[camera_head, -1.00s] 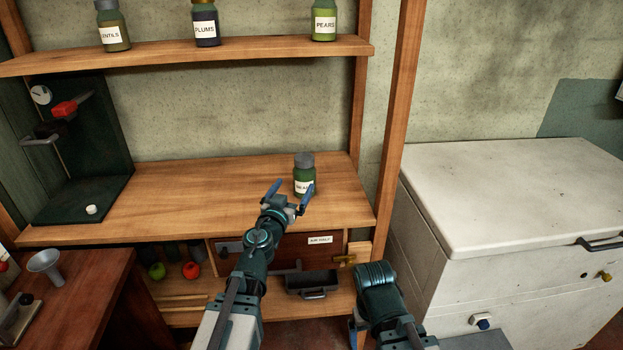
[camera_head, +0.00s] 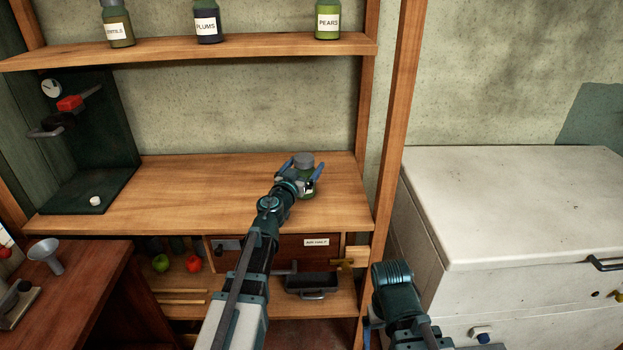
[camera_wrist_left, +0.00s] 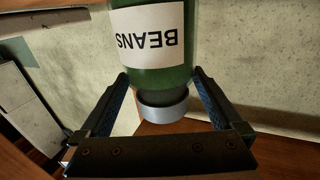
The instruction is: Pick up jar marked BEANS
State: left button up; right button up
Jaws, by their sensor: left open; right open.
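The green jar marked BEANS (camera_head: 309,191) stands upright on the wooden worktop, with a grey lid. In the left wrist view the jar (camera_wrist_left: 155,76) appears upside down, its white label readable as BEANS. My left gripper (camera_head: 302,168) is open, its blue fingers on either side of the jar near the lid. In the left wrist view, the jar's neck and lid lie between the fingers (camera_wrist_left: 160,76), with no clear contact visible. The arm hides part of the jar and its label in the head view. My right gripper (camera_head: 367,325) is low at the bottom, mostly hidden.
A shelf (camera_head: 190,52) above holds jars marked PLUMS (camera_head: 206,26), PEARS (camera_head: 328,22) and one partly readable as lentils (camera_head: 117,30). A wooden post (camera_head: 392,130) stands right of the jar. A white chest (camera_head: 500,200) is further right.

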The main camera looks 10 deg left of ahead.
pick_arm(q)
jog(key=shift+a, duration=0.15)
jog(key=shift+c, duration=0.7)
jog(key=c, duration=1.4)
jog(key=shift+r, duration=0.15)
pick_arm(e)
jog(key=shift+a+r, duration=0.1)
jog(key=shift+r, duration=0.1)
